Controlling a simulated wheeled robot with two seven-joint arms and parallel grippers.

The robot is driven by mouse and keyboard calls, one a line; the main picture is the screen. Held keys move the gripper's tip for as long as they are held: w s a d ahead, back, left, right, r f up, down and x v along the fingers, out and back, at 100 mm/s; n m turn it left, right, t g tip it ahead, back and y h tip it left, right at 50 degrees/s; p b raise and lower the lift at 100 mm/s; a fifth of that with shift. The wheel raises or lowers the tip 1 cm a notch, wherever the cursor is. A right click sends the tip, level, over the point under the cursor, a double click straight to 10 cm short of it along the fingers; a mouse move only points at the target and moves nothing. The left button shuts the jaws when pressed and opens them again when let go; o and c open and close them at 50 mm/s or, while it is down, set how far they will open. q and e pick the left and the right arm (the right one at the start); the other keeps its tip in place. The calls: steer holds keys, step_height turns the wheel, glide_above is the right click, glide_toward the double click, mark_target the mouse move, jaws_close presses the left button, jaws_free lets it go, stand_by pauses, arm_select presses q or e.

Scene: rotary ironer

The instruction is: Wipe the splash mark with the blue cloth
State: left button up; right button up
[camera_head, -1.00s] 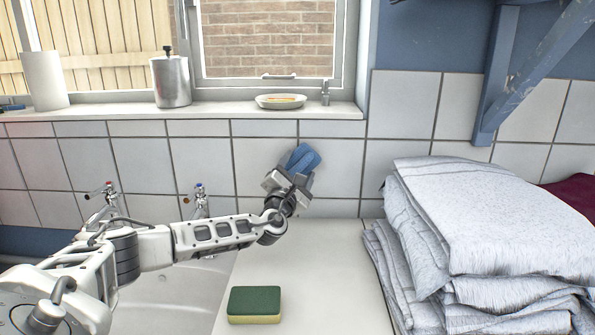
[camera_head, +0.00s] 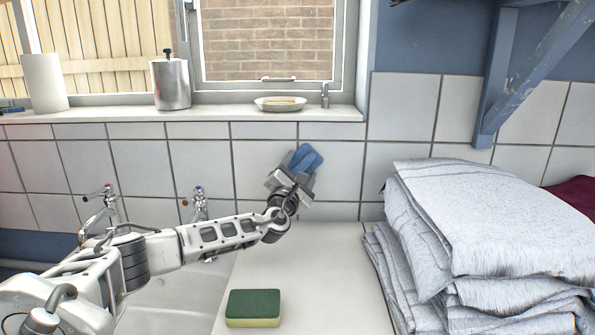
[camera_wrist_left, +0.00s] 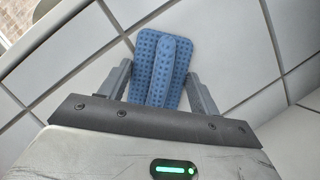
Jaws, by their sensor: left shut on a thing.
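The blue cloth (camera_head: 304,159) is held up at the white tiled wall behind the counter. My left gripper (camera_head: 292,180) is shut on it. In the left wrist view the folded, dotted cloth (camera_wrist_left: 165,65) sticks out between the two fingers of the left gripper (camera_wrist_left: 161,88), with white tiles close behind it. I cannot tell whether the cloth touches the tiles. No splash mark shows; the cloth and gripper hide part of the wall. My right gripper is not in view.
A green and yellow sponge (camera_head: 253,308) lies on the white counter (camera_head: 310,270). Folded grey linen (camera_head: 480,220) is stacked at the right. Two taps stand behind the sink at the left. A soap dish (camera_head: 281,103) and a metal canister (camera_head: 171,83) stand on the windowsill.

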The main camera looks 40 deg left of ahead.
mark_target(315, 164)
arm_select(q)
steer(key=shift+w+d, duration=1.15)
steer(key=shift+d, duration=0.25)
steer(key=shift+a, duration=0.1)
